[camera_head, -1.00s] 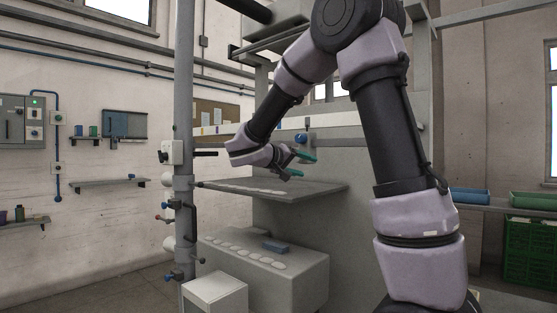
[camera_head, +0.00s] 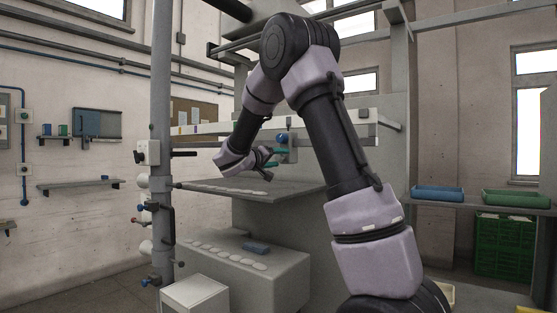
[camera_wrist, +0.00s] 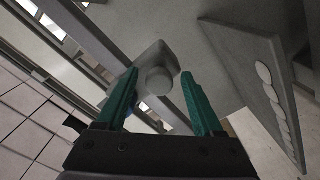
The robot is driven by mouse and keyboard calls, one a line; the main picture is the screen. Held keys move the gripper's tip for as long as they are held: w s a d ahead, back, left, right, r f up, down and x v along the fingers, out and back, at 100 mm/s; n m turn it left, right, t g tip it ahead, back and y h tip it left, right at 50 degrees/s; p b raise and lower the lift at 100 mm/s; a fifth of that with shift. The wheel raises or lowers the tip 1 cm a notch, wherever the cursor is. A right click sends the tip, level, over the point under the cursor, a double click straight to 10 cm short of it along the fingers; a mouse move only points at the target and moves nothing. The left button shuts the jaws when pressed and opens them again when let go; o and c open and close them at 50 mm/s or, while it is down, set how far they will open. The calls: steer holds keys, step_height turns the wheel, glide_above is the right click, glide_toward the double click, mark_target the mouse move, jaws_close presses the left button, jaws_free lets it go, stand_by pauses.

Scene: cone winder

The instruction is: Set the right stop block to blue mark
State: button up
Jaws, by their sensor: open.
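A grey block with a blue knob (camera_head: 283,138) sits on the pale horizontal rail (camera_head: 350,114) of the machine in the head view. I cannot tell whether it is the right stop block. My gripper (camera_head: 271,157) is open, its teal fingers just left of and below the knob. In the wrist view, a pale grey block with a round knob end (camera_wrist: 158,80) shows beyond and between the open fingers (camera_wrist: 160,96), with nothing gripped. The blue mark cannot be made out clearly.
A grey shelf plate (camera_head: 235,190) with several pale discs lies below my gripper. A lower box (camera_head: 285,279) carries more discs and a blue block (camera_head: 256,248). A grey post (camera_head: 162,90) with valves stands left. Blue and green trays (camera_head: 515,199) are at right.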

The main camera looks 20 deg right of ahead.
steer(key=shift+w+d, duration=0.1)
steer(key=shift+d, duration=0.1)
steer(key=shift+c, duration=0.3)
jaws_close()
steer(key=shift+a, duration=0.1)
stand_by(1.0)
